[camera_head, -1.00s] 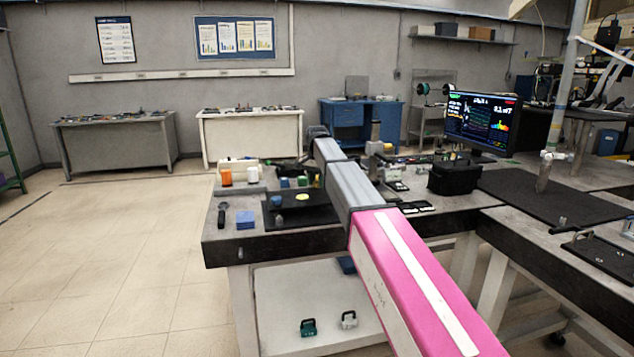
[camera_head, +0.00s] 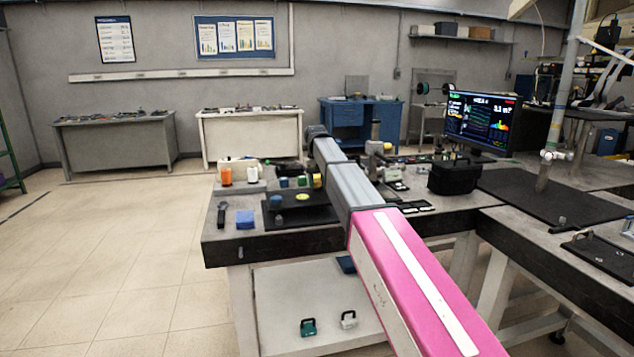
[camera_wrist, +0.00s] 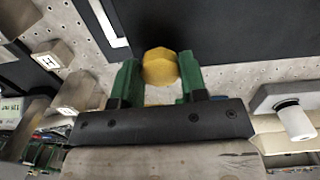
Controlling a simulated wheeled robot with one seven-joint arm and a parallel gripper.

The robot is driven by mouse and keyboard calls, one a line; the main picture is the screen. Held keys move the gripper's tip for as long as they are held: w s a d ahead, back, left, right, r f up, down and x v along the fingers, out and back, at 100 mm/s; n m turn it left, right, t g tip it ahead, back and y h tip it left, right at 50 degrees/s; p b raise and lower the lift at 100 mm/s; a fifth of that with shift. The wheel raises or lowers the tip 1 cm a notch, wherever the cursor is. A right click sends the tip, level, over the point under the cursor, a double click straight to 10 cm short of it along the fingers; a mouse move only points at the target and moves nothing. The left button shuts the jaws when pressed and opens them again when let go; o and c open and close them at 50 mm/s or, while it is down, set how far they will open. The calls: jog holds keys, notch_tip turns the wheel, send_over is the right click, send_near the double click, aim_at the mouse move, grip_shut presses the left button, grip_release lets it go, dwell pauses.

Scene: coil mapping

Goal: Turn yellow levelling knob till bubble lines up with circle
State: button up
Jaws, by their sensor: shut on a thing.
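The yellow knob (camera_wrist: 160,68) is a faceted piece in the upper middle of the wrist view. My gripper (camera_wrist: 159,76) has its two green fingers on either side of the knob and is shut on it. A dark plate (camera_wrist: 230,25) lies just beyond the knob. No bubble or circle can be made out.
A monitor (camera_head: 482,122) stands at the right. In the wrist view a white cylinder (camera_wrist: 296,122) and metal blocks (camera_wrist: 55,55) flank the gripper.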

aim_at(316, 181)
jog(key=n, duration=0.5)
jog(key=shift+r+n, duration=0.1)
jog(key=shift+n, duration=0.2)
jog(key=n, duration=0.4)
jog(key=shift+w+n, duration=0.1)
jog(key=shift+n, duration=0.3)
jog(key=o, duration=0.9)
jog(key=r, duration=1)
jog(key=shift+a+r, duration=0.2)
jog(key=shift+r, duration=0.2)
